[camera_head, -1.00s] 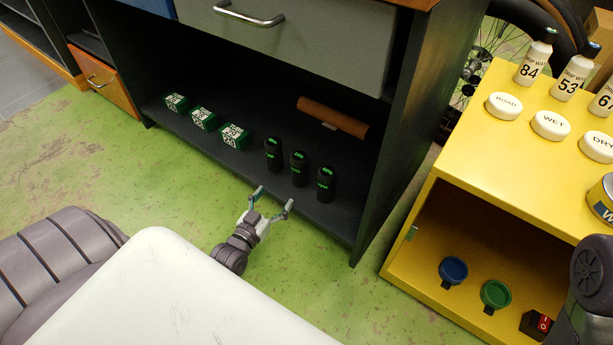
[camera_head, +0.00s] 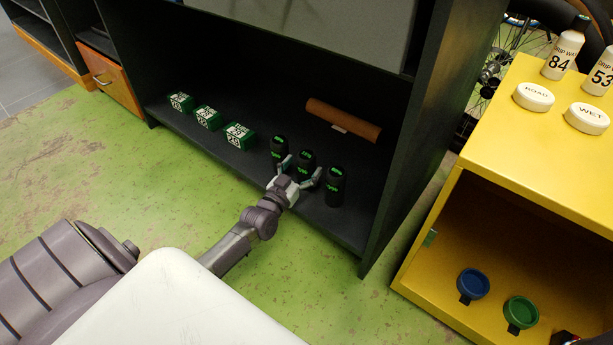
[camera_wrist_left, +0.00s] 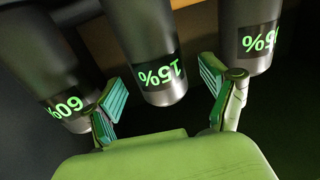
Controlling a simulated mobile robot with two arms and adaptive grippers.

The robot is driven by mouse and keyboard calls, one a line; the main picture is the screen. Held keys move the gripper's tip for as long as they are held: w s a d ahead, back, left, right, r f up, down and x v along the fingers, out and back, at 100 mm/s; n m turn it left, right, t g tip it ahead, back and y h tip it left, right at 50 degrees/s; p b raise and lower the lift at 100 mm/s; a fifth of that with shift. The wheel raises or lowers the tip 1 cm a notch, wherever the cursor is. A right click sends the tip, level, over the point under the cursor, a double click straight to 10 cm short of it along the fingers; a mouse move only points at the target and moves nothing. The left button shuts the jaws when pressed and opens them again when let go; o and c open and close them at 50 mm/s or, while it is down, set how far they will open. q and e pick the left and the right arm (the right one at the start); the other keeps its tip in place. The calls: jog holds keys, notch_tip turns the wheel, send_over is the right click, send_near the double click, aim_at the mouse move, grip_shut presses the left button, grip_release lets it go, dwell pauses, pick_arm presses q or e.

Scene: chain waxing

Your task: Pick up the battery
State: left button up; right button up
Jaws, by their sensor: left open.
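Three black cylindrical batteries with green markings stand upright in a row on the dark shelf: left (camera_head: 279,146), middle (camera_head: 306,159) and right (camera_head: 335,187). My left gripper (camera_head: 303,171) is open, with its fingers on either side of the middle battery's lower front. In the left wrist view, the middle battery (camera_wrist_left: 145,45) reads 15% and lies between the open fingers (camera_wrist_left: 164,96). The battery on that view's left (camera_wrist_left: 35,60) seems to read 60%. The one on its right (camera_wrist_left: 250,35) has a partly hidden label. My right gripper is not in view.
Several green-and-white boxes (camera_head: 208,117) stand left of the batteries. A brown roll (camera_head: 343,119) lies behind them. The cabinet's dark side wall (camera_head: 415,150) rises on the right. A yellow cabinet (camera_head: 440,225) stands beyond it. Neighbouring batteries leave narrow gaps beside my fingers.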

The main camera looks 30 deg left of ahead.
pick_arm(q)
jog(key=shift+w+a+b, duration=0.1)
jog(key=shift+w+b, duration=0.25)
jog(key=shift+w, duration=0.8)
jog(key=c, duration=1.5)
grip_shut()
jog(key=shift+r, duration=0.15)
